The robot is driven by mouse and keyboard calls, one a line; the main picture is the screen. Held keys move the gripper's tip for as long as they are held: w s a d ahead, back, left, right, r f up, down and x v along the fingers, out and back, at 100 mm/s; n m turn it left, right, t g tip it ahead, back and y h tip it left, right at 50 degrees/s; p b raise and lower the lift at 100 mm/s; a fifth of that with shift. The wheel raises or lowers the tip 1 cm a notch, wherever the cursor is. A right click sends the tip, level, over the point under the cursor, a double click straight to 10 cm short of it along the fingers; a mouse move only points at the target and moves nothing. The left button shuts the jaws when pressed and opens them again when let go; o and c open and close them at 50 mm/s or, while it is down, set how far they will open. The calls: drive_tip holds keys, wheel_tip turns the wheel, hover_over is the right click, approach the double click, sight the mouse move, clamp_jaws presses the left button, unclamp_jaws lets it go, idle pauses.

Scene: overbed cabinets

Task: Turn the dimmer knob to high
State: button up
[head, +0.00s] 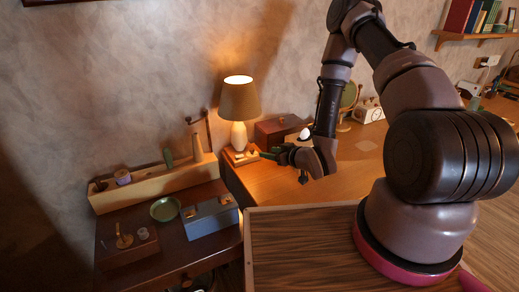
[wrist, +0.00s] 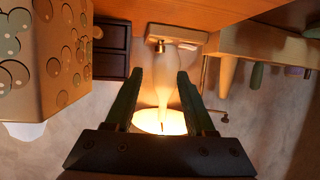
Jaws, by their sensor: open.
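The lit table lamp (head: 239,100) stands on the back left corner of the orange-brown wooden desk, on a small wooden base (head: 236,160). In the wrist view, which shows the scene upside down, the lamp base (wrist: 188,38) has a small brass knob (wrist: 160,47) on its front face. I take this as the dimmer knob; its setting is too small to read. My gripper (head: 264,155) is close in front of the lamp base in the head view. In the wrist view my gripper (wrist: 157,75) is open and empty, its fingers apart, with the knob beyond the fingertips.
A dark drawer box (wrist: 110,50) stands beside the lamp; a patterned box (wrist: 55,60) is close at the left of the wrist view. A wooden ledge (head: 150,190), a green bowl (head: 165,209) and a blue-grey box (head: 210,217) are left of the desk.

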sight(253, 149)
drive_tip(key=x, duration=1)
drive_tip(key=shift+w+a+f, duration=0.1)
drive_tip(key=shift+w, duration=0.05)
drive_tip(key=shift+c, duration=0.3)
clamp_jaws()
